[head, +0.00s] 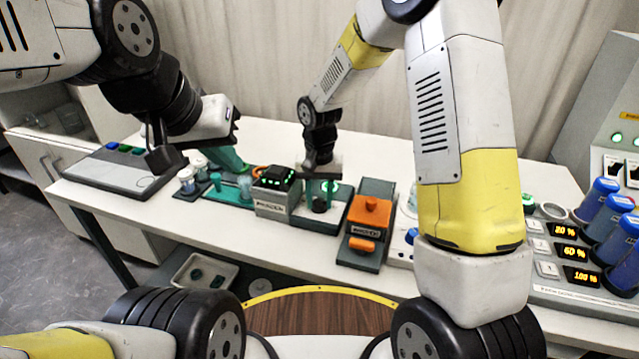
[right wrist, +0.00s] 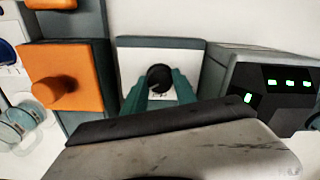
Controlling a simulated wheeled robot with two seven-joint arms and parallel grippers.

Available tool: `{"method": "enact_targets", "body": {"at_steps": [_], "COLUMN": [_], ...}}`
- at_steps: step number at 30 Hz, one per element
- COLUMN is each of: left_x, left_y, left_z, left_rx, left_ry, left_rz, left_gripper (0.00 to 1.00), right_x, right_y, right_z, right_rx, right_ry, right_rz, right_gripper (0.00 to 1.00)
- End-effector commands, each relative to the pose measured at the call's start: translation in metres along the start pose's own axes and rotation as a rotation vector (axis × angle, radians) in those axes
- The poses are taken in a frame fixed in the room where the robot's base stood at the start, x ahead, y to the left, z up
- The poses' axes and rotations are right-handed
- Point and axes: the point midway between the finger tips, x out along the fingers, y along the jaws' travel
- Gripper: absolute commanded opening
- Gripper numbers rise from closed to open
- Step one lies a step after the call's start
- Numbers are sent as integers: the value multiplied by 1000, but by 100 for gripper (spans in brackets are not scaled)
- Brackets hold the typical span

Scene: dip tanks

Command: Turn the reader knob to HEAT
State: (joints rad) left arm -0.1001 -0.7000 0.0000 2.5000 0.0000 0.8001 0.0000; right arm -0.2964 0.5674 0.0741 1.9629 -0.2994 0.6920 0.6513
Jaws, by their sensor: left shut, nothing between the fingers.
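The reader knob (right wrist: 159,77) is a round black knob on a pale square panel (right wrist: 133,55) in the right wrist view. In the head view the knob (head: 320,205) shows small below my right gripper (head: 320,192). The right gripper's teal fingers (right wrist: 160,88) stand apart, one on each side of the knob, with what looks like a small gap to it. The knob's pointer setting and the HEAT mark are too small to read. My left gripper (head: 238,165) is shut and empty, pointing down over the left part of the bench, away from the knob.
A grey box with green lit displays (head: 276,178) stands left of the knob unit; an orange-topped block (head: 371,215) stands right of it. Cups (head: 188,180) sit near the left gripper.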

Motion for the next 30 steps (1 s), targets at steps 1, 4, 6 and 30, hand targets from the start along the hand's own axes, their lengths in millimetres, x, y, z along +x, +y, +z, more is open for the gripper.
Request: {"method": "enact_targets", "body": {"at_steps": [1,4,6,30], "left_x": [0,0,0,0], "left_y": [0,0,0,0], "left_z": [0,0,0,0], "left_rx": [0,0,0,0], "left_ry": [0,0,0,0], "left_rz": [0,0,0,0], "left_gripper": [0,0,0,0], "right_x": [0,0,0,-1], "right_y": [0,0,0,0], "right_z": [0,0,0,0], "right_rx": [0,0,-1,-478], "right_ry": [0,0,0,1], "right_rz": [0,0,0,0], "right_gripper": [12,0,0,0]}}
